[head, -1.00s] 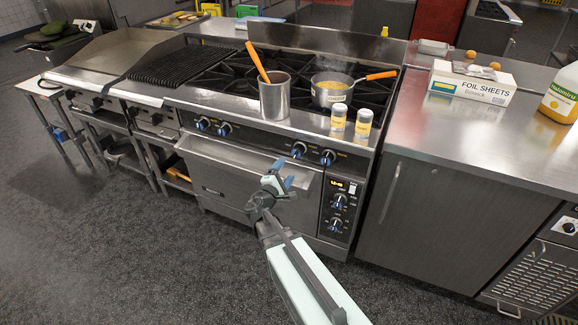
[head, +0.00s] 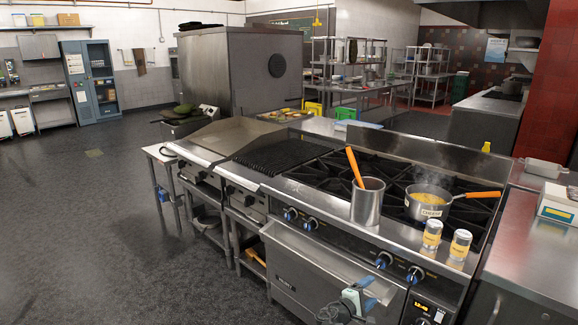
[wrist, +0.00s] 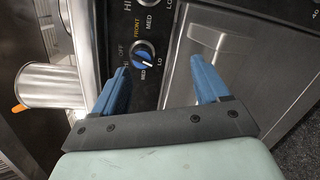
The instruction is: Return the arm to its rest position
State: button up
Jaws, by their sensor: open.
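My gripper (head: 362,300) shows at the bottom of the head view, in front of the stove's oven door. In the wrist view, its two blue fingers (wrist: 158,85) are spread apart with nothing between them. Past the fingertips are a stove knob (wrist: 144,52) and the front panel with the oven door (wrist: 230,45). The gripper appears apart from the stove, though the exact gap is hard to tell. Most of my arm is below the head view.
The stove (head: 318,182) holds a metal pot (head: 367,203) with an orange-handled utensil, a saucepan (head: 428,203) of yellow food with an orange handle, and two shakers (head: 432,234) (head: 460,244) at its front edge. A steel counter (head: 525,245) stands right. Open floor (head: 110,220) lies left.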

jog(key=s+a+f+m+g+y, duration=0.35)
jog(key=s+f+g, duration=0.25)
jog(key=s+f, duration=0.45)
jog(key=s+a+f+m+g+y, duration=0.2)
jog(key=s+f+m+g+y, duration=0.3)
jog(key=s+f, duration=0.55)
jog(key=s+a+f+m+g+y, duration=0.1)
jog(key=s+f, duration=0.3)
jog(key=s, duration=0.4)
jog(key=s+a+f+m+g+y, duration=0.1)
jog(key=s+a+f+g+y, duration=0.1)
jog(key=s+f, duration=0.3)
jog(key=s+a+f+m+g+y, duration=0.1)
jog(key=s+a+f+g+y, duration=0.1)
jog(key=s, duration=1.1)
notch_tip(320, 180, down, 3)
jog(key=shift+s+a+r+g, duration=0.15)
jog(key=shift+a+r+g, duration=0.05)
jog(key=shift+a+g, duration=0.4)
